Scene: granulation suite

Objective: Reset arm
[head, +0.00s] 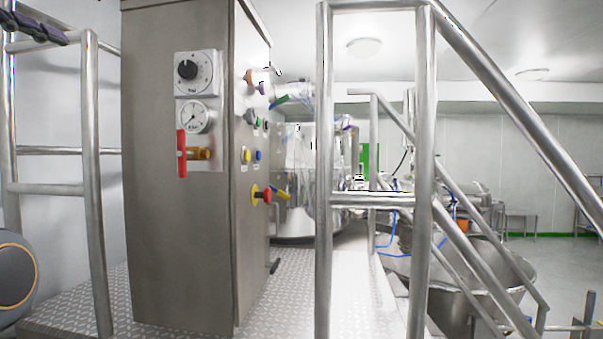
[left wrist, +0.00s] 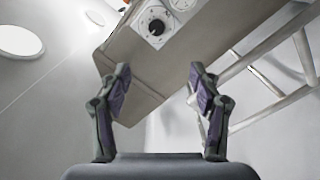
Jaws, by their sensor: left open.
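My left gripper (left wrist: 157,85) is open in the left wrist view, with a wide gap between its two fingers and nothing between them. Behind the gap is the grey steel control cabinet (left wrist: 150,60), which looks tilted in this view. In the head view the cabinet (head: 180,250) stands upright left of centre. Its front carries a black dial (head: 187,69), a round gauge (head: 193,117) and a red-handled valve (head: 182,152). A small dark and purple part of my left gripper (head: 35,27) shows at the top left, apart from the cabinet. My right gripper is not in view.
Steel railings stand left (head: 95,180) and right (head: 424,180) of the cabinet. Coloured buttons and knobs (head: 262,194) stick out from its right side. A patterned metal platform (head: 300,300) lies below. A steel vessel (head: 295,180) stands behind, and a wide bowl (head: 450,300) at right.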

